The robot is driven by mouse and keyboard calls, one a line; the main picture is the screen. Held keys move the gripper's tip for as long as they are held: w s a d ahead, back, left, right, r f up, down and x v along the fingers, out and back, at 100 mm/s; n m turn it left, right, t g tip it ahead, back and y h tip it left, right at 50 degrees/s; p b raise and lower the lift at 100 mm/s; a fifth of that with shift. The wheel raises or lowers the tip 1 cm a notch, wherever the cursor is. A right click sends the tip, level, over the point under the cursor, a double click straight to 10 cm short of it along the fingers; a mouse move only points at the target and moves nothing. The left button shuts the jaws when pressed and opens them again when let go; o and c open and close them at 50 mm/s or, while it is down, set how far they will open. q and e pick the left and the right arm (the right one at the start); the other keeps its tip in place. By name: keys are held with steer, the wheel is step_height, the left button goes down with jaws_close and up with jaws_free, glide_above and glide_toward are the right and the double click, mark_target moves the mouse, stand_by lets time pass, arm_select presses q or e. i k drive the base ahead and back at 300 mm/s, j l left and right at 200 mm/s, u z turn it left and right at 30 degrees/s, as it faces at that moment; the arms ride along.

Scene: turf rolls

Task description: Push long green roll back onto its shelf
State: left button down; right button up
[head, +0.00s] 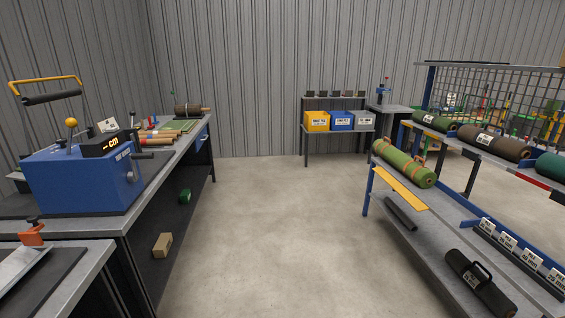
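The long green roll (403,163) has orange straps and lies on the rack at the right, by the blue frame. Its near end sits beside a flat yellow strip (401,188) at the rack's left edge. It seems to stick out toward the aisle at its far end, though its exact support is hard to tell. The shelf rack (440,248) has a grey lower deck with blue edges. Neither of my grippers shows in the head view.
A workbench (172,160) with a blue machine (83,180) lines the left. A small table with yellow, blue and grey bins (341,121) stands at the back wall. A black roll (480,283) lies on the lower deck. The concrete aisle (270,230) is clear.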

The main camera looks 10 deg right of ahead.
mark_target(419, 174)
steer(key=i+z, duration=0.1)
steer(key=i, duration=0.45)
steer(key=i+z, duration=0.1)
steer(key=i, duration=0.45)
steer(key=i+z, duration=0.1)
steer(key=i, duration=0.4)
steer(key=i+j+z, duration=0.1)
steer(key=i, duration=0.45)
steer(key=i+j+z, duration=0.1)
steer(key=i, duration=0.45)
steer(key=i+j+z, duration=0.15)
steer(key=i+j, duration=0.15)
steer(key=i, duration=0.2)
